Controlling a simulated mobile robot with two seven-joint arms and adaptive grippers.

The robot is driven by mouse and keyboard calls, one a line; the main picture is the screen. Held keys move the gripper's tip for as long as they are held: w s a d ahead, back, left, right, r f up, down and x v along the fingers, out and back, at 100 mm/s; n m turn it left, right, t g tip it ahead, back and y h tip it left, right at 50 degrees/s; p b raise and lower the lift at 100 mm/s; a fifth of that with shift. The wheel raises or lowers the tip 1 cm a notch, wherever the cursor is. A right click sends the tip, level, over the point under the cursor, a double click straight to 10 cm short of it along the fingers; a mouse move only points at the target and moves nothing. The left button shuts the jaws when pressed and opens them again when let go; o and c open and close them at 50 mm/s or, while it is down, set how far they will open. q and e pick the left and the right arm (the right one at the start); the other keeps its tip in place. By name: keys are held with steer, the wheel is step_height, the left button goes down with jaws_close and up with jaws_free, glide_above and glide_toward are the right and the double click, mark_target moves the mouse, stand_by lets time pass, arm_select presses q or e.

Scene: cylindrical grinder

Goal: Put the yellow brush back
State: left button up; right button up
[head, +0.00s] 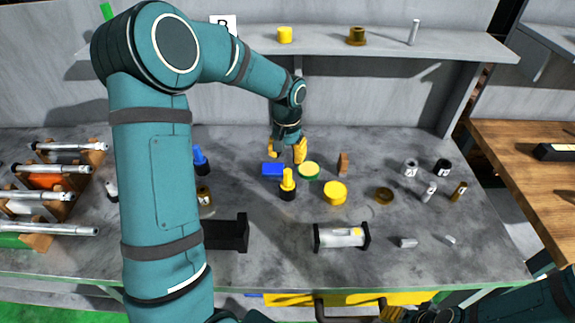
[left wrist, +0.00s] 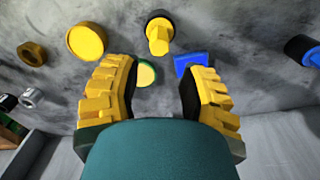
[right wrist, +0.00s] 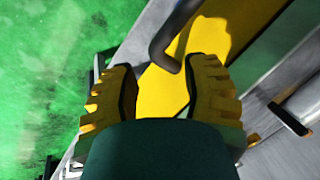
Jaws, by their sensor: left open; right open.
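The likely yellow brush (head: 288,182), a yellow stepped handle on a black round base, stands upright on the grey bench in the middle. It also shows in the left wrist view (left wrist: 159,38), ahead of the fingers. My left gripper (head: 287,150) is open and empty, fingers downward, just behind the brush and apart from it. The left wrist view shows its spread fingers (left wrist: 162,68), with a blue block and a green-rimmed disc beyond them. My right gripper (right wrist: 163,68) is open and empty near the bench's front edge, above a yellow panel and dark handle.
A blue block (head: 272,169), green-rimmed yellow disc (head: 309,169), brown block (head: 343,163) and yellow cylinder (head: 335,192) stand close around the brush. A similar blue piece (head: 200,160) is left. A shelf (head: 380,43) spans the back. A rack (head: 45,195) of rods is far left.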

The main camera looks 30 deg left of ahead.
arm_select(q)
steer(key=shift+r, duration=1.2)
